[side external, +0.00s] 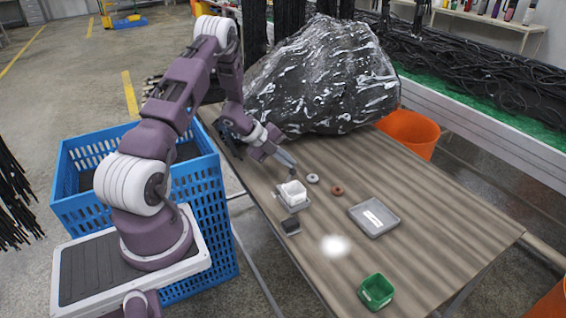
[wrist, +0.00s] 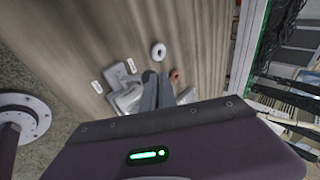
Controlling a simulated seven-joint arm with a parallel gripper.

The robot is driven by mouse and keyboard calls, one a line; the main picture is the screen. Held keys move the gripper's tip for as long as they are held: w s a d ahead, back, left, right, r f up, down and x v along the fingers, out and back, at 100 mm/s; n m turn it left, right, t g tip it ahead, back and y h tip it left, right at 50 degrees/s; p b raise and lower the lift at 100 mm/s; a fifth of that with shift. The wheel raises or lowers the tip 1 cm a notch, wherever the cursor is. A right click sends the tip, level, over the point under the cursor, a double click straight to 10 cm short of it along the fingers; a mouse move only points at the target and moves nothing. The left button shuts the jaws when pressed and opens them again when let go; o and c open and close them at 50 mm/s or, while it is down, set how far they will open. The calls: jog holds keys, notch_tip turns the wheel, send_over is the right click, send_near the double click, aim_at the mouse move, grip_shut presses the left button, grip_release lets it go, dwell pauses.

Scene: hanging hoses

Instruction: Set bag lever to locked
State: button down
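A white block-like thing (side external: 292,192) sits on a small grey base (side external: 297,208) on the table; I cannot tell whether this is the bag. No lever can be made out clearly in either view. My gripper (side external: 291,173) points down just above and behind the white thing in the side view. In the wrist view my gripper's two grey fingers (wrist: 157,78) are close together, and pale grey shapes lie beside them. Whether the fingers touch anything or hold anything is hidden.
A pale ring (side external: 312,178) and a reddish ring (side external: 337,190) lie close to my gripper. A large black, shiny lump (side external: 325,80) fills the back.

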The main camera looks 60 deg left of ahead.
jog(key=shift+s+f, duration=0.3)
jog(key=shift+s, duration=0.5)
notch_tip(320, 180, up, 14)
jog(key=s+y, duration=0.2)
jog(key=s, duration=0.1)
jog(key=s+d+f+n+g+y, duration=0.1)
jog(key=s+d+f+g+y, duration=0.15)
jog(key=s+d, duration=0.2)
jog(key=x, duration=0.8)
jog(key=w+x, duration=0.1)
jog(key=x, duration=0.4)
jog(key=shift+a+r, duration=0.2)
jog(key=shift+w+t, duration=0.25)
jog(key=shift+w, duration=0.85)
